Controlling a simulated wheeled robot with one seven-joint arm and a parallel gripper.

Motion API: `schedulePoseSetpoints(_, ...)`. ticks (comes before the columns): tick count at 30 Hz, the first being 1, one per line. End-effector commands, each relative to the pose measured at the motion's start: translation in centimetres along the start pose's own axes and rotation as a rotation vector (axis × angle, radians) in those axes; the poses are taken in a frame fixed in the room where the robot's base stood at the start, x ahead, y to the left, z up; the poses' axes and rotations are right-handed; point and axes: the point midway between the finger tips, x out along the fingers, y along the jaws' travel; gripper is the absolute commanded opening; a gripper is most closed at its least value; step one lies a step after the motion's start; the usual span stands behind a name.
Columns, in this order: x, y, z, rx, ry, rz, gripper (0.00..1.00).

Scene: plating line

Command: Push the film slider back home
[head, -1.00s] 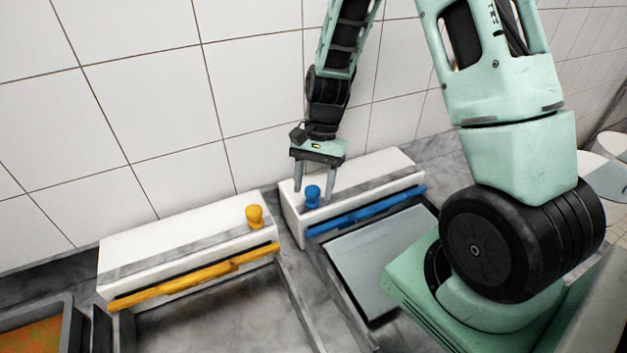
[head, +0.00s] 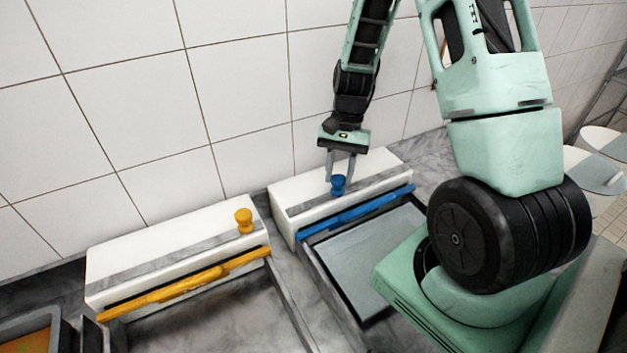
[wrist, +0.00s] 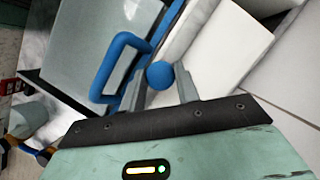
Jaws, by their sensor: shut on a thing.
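The blue slider knob (head: 338,186) stands on the slotted top of the right white film dispenser (head: 282,204), near the middle of its slot. My gripper (head: 340,177) comes down from above and is shut on this knob. In the wrist view the round blue knob (wrist: 160,75) sits between the two fingers of my gripper (wrist: 160,85). A blue handled bar (head: 357,212) runs along the dispenser's front edge. The left white dispenser (head: 105,262) has a yellow knob (head: 243,221) near the right end of its slot and a yellow bar (head: 185,284) in front.
A tiled wall (head: 140,130) rises close behind both dispensers. A pale sheet (head: 365,260) lies in the dark frame before the right dispenser. A dark tray with orange contents (head: 28,335) is at lower left. White round plates (head: 592,170) are at far right.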

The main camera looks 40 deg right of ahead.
Motion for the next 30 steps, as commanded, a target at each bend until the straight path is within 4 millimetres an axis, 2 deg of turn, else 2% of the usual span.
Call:
schedulePoseSetpoints(1,-0.6,1.3,-1.2,0.009,0.002,-0.003,0.00)
schedulePoseSetpoints(6,-2.1,5.4,-5.0,0.009,0.002,-0.003,0.00)
schedulePoseSetpoints(15,-4.3,11.0,-10.2,0.004,0.003,-0.002,0.00)
schedulePoseSetpoints(21,-5.1,13.0,-12.1,0.002,0.003,-0.002,0.00)
schedulePoseSetpoints(30,-5.5,13.9,-12.9,0.000,0.005,0.000,0.00)
